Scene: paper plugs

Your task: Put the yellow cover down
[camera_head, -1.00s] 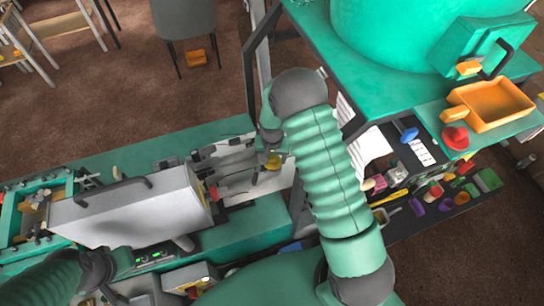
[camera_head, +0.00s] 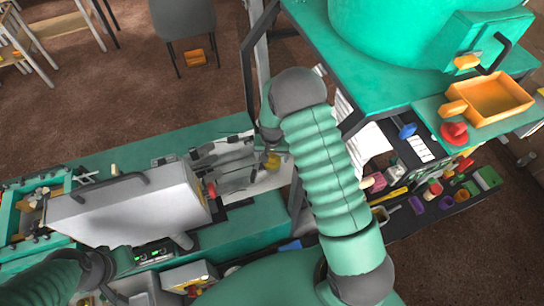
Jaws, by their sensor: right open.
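A small yellow piece (camera_head: 272,161), which looks like the yellow cover, is at the right end of the grey machine parts on the green bench. It is small and partly hidden by my right arm. My right gripper (camera_head: 268,146) is just above it in the picture and is open. I cannot tell whether its fingers touch the yellow piece. Part of my left arm enters at the lower left; its gripper does not show.
A long white machine box (camera_head: 130,210) stands on the green bench (camera_head: 225,240). A green framed tray (camera_head: 8,217) is at the far left. An orange scoop (camera_head: 490,98) and a red knob (camera_head: 454,133) are at the right. Several coloured small parts lie on a dark shelf (camera_head: 415,228) below.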

